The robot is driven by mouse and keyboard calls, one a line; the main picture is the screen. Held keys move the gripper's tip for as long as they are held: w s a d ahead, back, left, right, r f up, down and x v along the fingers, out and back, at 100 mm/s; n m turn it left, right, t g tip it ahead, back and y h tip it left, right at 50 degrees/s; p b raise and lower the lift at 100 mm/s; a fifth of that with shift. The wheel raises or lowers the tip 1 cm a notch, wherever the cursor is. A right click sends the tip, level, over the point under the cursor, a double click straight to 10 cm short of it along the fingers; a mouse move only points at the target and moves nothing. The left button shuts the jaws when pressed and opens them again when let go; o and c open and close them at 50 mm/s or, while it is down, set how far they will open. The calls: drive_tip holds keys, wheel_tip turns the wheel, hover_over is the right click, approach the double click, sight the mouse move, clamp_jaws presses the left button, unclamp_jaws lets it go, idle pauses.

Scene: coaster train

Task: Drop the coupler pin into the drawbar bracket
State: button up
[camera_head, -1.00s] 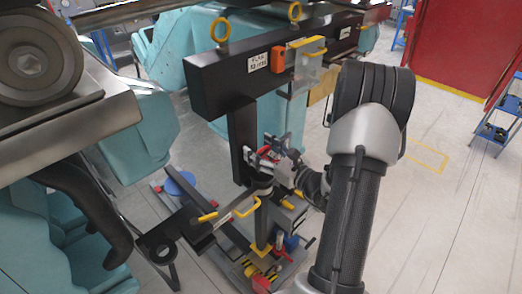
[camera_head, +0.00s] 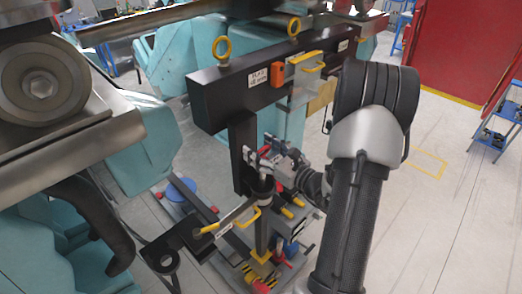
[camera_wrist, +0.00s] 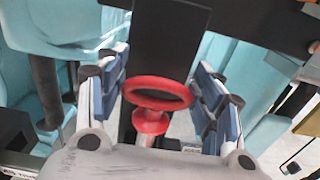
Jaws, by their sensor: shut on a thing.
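My gripper (camera_head: 264,160) is beside the black post of the stand in the head view. In the wrist view its two blue-padded fingers (camera_wrist: 161,75) stand on either side of a red ring handle, which I take to be the head of the coupler pin (camera_wrist: 160,103). The gripper is shut on this ring. A black bracket with a round hole, apparently the drawbar bracket (camera_head: 170,243), is at lower left in the head view, apart from my gripper.
The black stand (camera_head: 243,130) has a heavy crossbeam (camera_head: 232,92) with yellow lifting eyes above my gripper. A bar with yellow handles (camera_head: 240,213) lies below it. Teal coaster seats (camera_head: 150,150) crowd the left. Open floor (camera_head: 440,220) is at the right.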

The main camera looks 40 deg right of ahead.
drive_tip(key=shift+r+p, duration=0.75)
drive_tip(key=shift+r, duration=0.5)
drive_tip(key=shift+a+f, duration=0.1)
idle(0.3)
